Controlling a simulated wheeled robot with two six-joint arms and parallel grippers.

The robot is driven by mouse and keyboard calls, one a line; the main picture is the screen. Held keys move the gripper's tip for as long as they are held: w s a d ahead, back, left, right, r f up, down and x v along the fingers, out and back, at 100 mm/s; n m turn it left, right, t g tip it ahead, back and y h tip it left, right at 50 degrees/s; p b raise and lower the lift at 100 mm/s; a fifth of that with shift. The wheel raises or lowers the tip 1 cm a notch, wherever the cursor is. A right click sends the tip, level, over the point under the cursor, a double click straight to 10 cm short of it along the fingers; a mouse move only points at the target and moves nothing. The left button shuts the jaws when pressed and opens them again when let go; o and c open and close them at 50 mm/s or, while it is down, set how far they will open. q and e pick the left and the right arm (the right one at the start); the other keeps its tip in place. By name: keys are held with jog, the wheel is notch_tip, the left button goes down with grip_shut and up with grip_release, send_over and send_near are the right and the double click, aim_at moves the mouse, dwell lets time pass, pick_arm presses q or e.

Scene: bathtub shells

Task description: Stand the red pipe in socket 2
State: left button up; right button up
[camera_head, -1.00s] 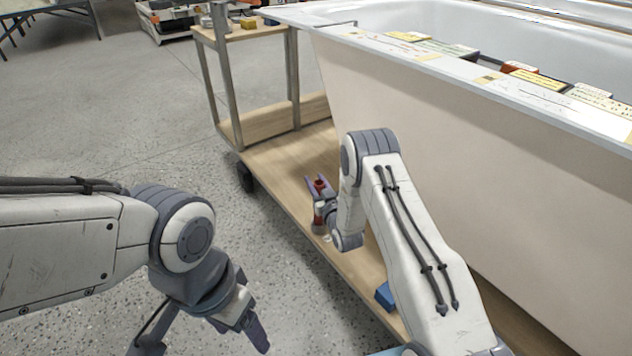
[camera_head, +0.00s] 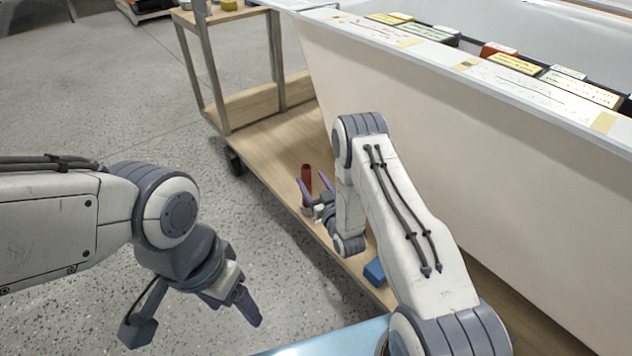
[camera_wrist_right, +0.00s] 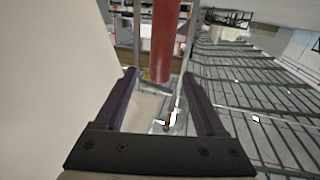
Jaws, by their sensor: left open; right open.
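The red pipe (camera_head: 307,180) stands about upright near the left edge of the wooden shelf, with a pale, short fitting (camera_head: 307,208) at its foot. I cannot read a socket number, and the arm hides part of the area. My right gripper (camera_head: 311,197) is open at the pipe, its purple fingers pointing toward it. In the right wrist view the red pipe (camera_wrist_right: 164,45) comes down from the top between the open fingers (camera_wrist_right: 159,76), with gaps visible on both sides. My left gripper (camera_head: 249,310) is open and empty over the floor.
A blue block (camera_head: 375,272) lies on the wooden shelf (camera_head: 270,150) beside my right arm. The large bathtub shell (camera_head: 420,110) rises on the right, with several labelled boxes (camera_head: 515,63) along its rim. A metal post (camera_head: 200,75) stands at the back. Floor at left is clear.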

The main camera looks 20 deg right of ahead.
jog(key=shift+s+d+p, duration=0.2)
jog(key=shift+s+p, duration=0.1)
jog(key=shift+s, duration=1.2)
notch_tip(320, 180, up, 8)
jog(key=g+h, duration=0.2)
jog(key=g, duration=0.5)
jog(key=s+r+m+g, duration=0.1)
jog(key=s+r+g, duration=0.25)
jog(key=s, duration=0.75)
jog(key=s+r+g, duration=0.3)
jog(key=s+g, duration=0.1)
jog(key=s, duration=0.6)
jog(key=s+a+r+n+g+p, duration=0.3)
jog(key=s+a+r+n+p, duration=0.3)
jog(key=s+a+r, duration=0.75)
notch_tip(320, 180, up, 36)
jog(key=s+p, duration=0.2)
jog(key=p, duration=3.4)
jog(key=shift+f+n+y+p, duration=0.15)
jog(key=shift+n+y+p, duration=0.15)
jog(key=shift+n+y, duration=0.1)
